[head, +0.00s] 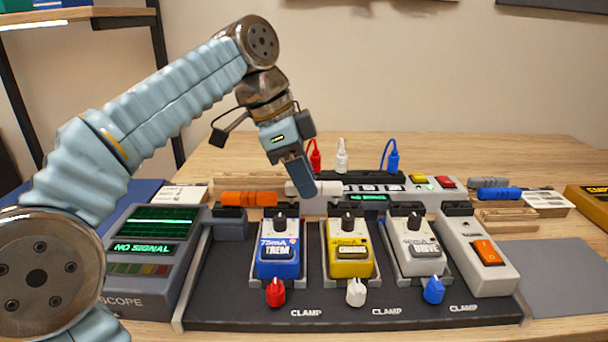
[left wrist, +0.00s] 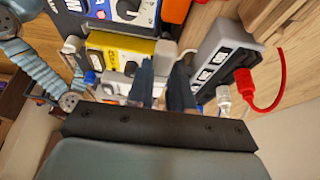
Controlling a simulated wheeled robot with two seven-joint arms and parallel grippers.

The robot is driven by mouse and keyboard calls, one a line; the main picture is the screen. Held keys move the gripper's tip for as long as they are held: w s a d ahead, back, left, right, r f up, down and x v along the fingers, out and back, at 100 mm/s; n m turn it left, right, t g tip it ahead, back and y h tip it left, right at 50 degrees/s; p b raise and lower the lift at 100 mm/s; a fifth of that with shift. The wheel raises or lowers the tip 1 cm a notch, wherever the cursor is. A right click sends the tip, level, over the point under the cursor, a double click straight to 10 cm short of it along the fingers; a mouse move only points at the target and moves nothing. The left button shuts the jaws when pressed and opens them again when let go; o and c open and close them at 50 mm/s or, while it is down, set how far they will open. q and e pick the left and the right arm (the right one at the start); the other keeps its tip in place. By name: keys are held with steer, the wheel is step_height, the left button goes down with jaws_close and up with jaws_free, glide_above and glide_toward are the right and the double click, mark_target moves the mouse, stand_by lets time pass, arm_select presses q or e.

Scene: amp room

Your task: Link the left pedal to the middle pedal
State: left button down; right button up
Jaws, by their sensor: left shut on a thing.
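The left pedal (head: 278,262) is blue and marked TREM. The middle pedal (head: 348,262) is yellow; it also shows in the left wrist view (left wrist: 118,46). Both sit on the black pedalboard (head: 375,316), with black blocks behind them. My left gripper (head: 304,188) points down, shut on a white cylindrical link (head: 328,188). The link lies roughly level, above and behind the gap between the two pedals. Whether it touches anything below is unclear. In the left wrist view the fingers (left wrist: 167,88) hide much of it. My right gripper is not in view.
An orange link (head: 248,198) lies behind the left pedal, towards the scope (head: 140,255) reading NO SIGNAL. A white pedal (head: 414,250) and a switch box (head: 486,258) stand right. A grey power unit (head: 425,196) with plugs is behind. A grey mat (head: 560,270) is clear.

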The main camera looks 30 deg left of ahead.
arm_select(q)
steer(key=shift+f, duration=0.2)
stand_by(0.3)
steer(key=shift+f+b, duration=0.35)
steer(key=shift+b, duration=0.05)
steer(key=shift+f, duration=0.35)
stand_by(0.8)
steer(key=c, duration=0.5)
jaws_free()
steer(key=shift+c, duration=0.2)
steer(key=shift+r, duration=0.1)
